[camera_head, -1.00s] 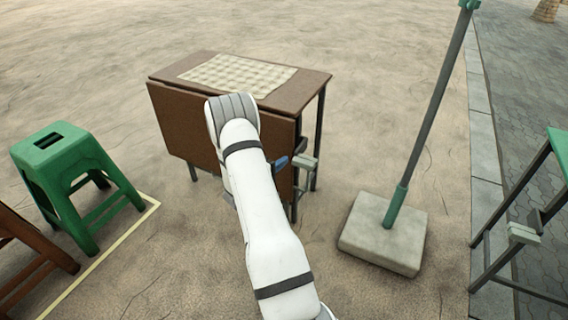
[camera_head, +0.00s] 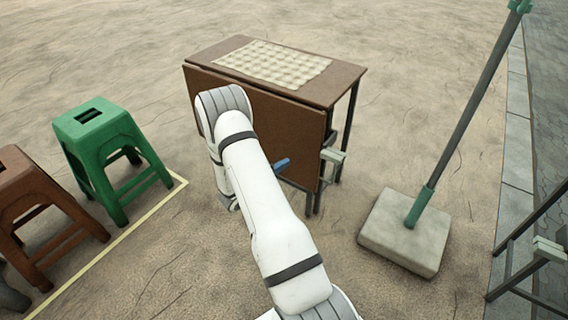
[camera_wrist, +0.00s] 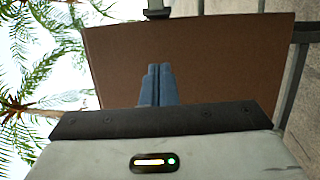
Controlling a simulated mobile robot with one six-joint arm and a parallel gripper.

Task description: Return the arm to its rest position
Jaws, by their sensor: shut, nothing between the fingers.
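My white arm reaches out from the bottom of the head view, its grey-banded elbow raised in front of the brown folding table. My gripper shows there only as a blue fingertip (camera_head: 282,164) beside the arm, in front of the table's hanging panel; the rest is hidden by the arm. In the wrist view, my gripper's two blue fingers (camera_wrist: 155,85) lie together with nothing between them. The brown panel (camera_wrist: 205,60) lies behind them; I cannot tell the gap.
The table (camera_head: 345,80) carries a checked cloth (camera_head: 272,63). A green stool (camera_head: 105,140) and a brown stool (camera_head: 40,195) stand at the left. A pole in a concrete base (camera_head: 400,235) stands at the right. Open sandy ground lies between.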

